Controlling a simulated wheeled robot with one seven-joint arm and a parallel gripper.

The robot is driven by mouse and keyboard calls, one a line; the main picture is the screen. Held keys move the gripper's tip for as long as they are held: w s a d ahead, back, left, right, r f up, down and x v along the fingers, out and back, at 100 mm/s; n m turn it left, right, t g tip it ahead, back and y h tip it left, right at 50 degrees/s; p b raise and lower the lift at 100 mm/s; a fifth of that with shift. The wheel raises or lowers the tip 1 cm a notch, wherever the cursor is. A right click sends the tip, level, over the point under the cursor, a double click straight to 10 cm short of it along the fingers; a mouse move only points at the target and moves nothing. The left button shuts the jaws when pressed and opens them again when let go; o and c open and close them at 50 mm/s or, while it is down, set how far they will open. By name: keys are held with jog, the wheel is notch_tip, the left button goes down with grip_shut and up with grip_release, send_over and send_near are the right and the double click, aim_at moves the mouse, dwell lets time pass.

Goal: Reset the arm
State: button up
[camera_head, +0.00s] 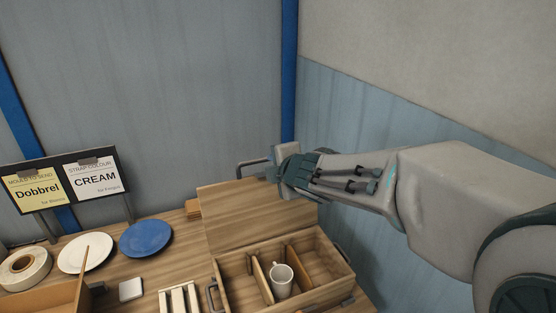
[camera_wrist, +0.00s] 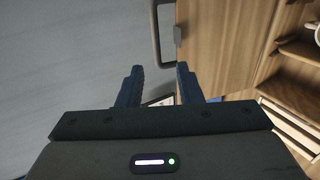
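My arm reaches in from the right in the head view. My gripper (camera_head: 273,167) is at the upper edge of the raised wooden lid (camera_head: 240,220), beside its grey metal handle (camera_head: 251,163). In the wrist view, the two dark fingers of my gripper (camera_wrist: 159,70) stand apart with nothing between them. The handle (camera_wrist: 156,35) lies just beyond the fingertips, and the lid (camera_wrist: 225,40) fills the area to the right. The fingertips are hard to make out in the head view.
The open wooden box (camera_head: 333,293) has dividers and holds a white mug (camera_head: 283,284). To the left are a blue plate (camera_head: 146,238), a white plate (camera_head: 85,253), a tape roll (camera_head: 24,270) and a sign board (camera_head: 67,179). Walls stand behind and right.

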jog(key=shift+s+d+r, duration=0.2)
jog(key=shift+s+d, duration=0.05)
jog(key=shift+s, duration=0.2)
jog(key=s+d+f+m+g+h+b, duration=0.1)
jog(key=s+d+f+m+h+b, duration=0.15)
jog(key=d+m, duration=0.45)
jog(key=s+d+f+m+h+b, duration=0.1)
jog(key=s+d+f+m+h, duration=0.3)
jog(key=d, duration=0.5)
jog(key=s+d+f+m+g+b, duration=0.1)
jog(key=s+d+f+m+g, duration=0.1)
jog(key=s+m, duration=0.4)
jog(key=s+d+f+m+g+b, duration=0.1)
jog(key=s+f+m+g, duration=0.3)
jog(key=s, duration=0.7)
notch_tip(320, 180, down, 2)
jog(key=shift+s+d+m+y+b, duration=0.2)
jog(key=shift+d+m+y+b, duration=0.2)
jog(key=shift+m, duration=0.8)
